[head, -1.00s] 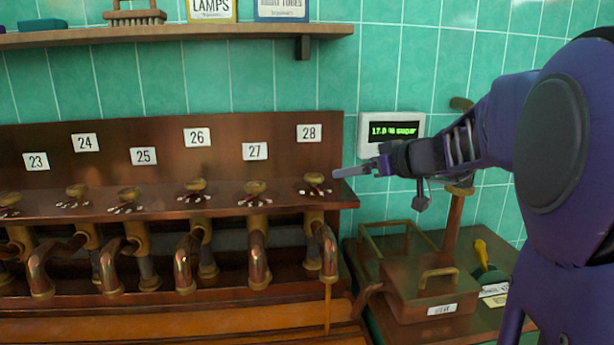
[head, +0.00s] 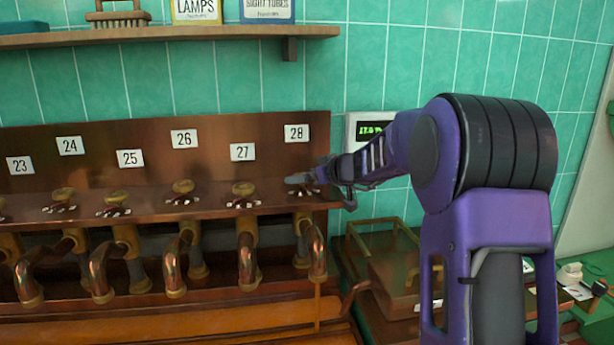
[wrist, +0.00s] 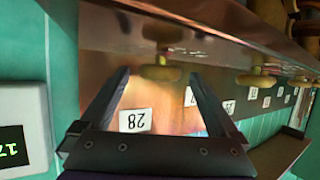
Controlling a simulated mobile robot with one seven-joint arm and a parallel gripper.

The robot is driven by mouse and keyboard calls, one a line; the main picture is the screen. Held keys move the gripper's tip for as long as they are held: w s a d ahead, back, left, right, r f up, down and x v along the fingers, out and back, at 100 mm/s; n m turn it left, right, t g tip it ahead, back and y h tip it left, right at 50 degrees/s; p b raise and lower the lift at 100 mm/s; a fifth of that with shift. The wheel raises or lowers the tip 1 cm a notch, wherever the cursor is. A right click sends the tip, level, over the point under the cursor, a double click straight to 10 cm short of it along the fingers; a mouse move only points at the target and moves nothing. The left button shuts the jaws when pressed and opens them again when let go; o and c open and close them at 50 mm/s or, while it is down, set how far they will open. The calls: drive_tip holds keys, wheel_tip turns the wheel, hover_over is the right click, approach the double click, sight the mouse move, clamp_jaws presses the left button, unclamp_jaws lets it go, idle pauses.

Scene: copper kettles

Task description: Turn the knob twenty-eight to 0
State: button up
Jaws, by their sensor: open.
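Knob twenty-eight is a brass knob on the copper ledge below the white "28" label (head: 297,133). In the head view my gripper (head: 300,180) is at this knob and largely hides it. In the wrist view, which is upside down, the brass knob (wrist: 161,73) shows ahead of and between the two open fingers (wrist: 158,82). The "28" label (wrist: 135,120) also shows between them. I cannot tell whether a finger touches the knob. Amber liquid runs from the spout (head: 317,255) below knob twenty-eight.
Knob twenty-seven (head: 243,189) stands close to the left, with several more knobs beyond it. A wall display (head: 369,129) is partly hidden by my arm. A wooden shelf (head: 170,38) hangs above. A copper box (head: 395,285) stands at lower right.

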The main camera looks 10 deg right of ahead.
drive_tip(key=shift+c, duration=0.2)
drive_tip(key=c, duration=1.3)
